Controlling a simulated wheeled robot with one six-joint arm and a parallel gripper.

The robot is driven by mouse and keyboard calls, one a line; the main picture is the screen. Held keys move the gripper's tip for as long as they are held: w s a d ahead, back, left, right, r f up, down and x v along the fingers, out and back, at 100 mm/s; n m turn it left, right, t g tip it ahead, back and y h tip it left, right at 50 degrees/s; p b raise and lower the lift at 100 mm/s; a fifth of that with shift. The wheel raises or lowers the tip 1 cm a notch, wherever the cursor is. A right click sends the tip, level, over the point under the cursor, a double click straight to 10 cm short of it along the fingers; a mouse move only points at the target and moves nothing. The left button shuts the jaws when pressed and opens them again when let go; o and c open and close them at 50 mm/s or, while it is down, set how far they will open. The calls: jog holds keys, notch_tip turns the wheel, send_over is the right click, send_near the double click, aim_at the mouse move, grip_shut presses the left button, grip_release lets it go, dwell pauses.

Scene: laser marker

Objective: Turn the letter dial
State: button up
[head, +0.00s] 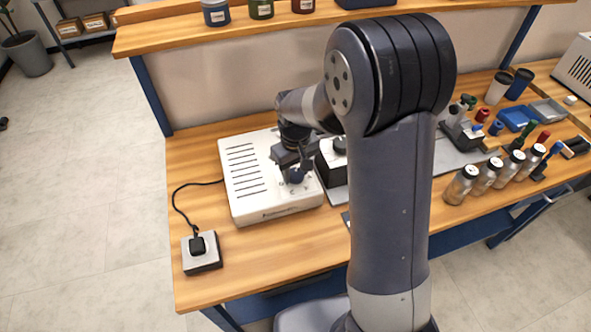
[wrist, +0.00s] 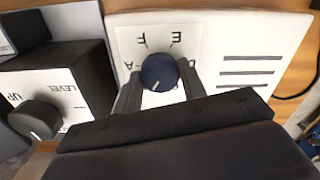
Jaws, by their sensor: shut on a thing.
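The letter dial is a dark blue round knob (wrist: 159,72) with a white pointer line, on a white plate with letters around it, upside down in the wrist view. E, F and A can be read there; other letters are hidden. The dial sits on the white machine box (head: 243,178), and in the head view it shows as a small dark blue knob (head: 297,176) under my gripper. My gripper (wrist: 159,84) is shut on the dial, with one finger on each side of it.
A black unit (wrist: 62,75) with a white face marked LEVEL and UP and a dark knob (wrist: 35,120) stands close beside the white box.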

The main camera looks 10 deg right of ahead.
dwell(0.3)
jog(key=o, duration=1)
jog(key=shift+c, duration=0.2)
jog(key=shift+r, duration=0.1)
notch_tip(320, 180, up, 11)
notch_tip(320, 180, up, 7)
jog(key=p, duration=0.6)
send_over(296, 173)
jog(key=shift+f, duration=0.25)
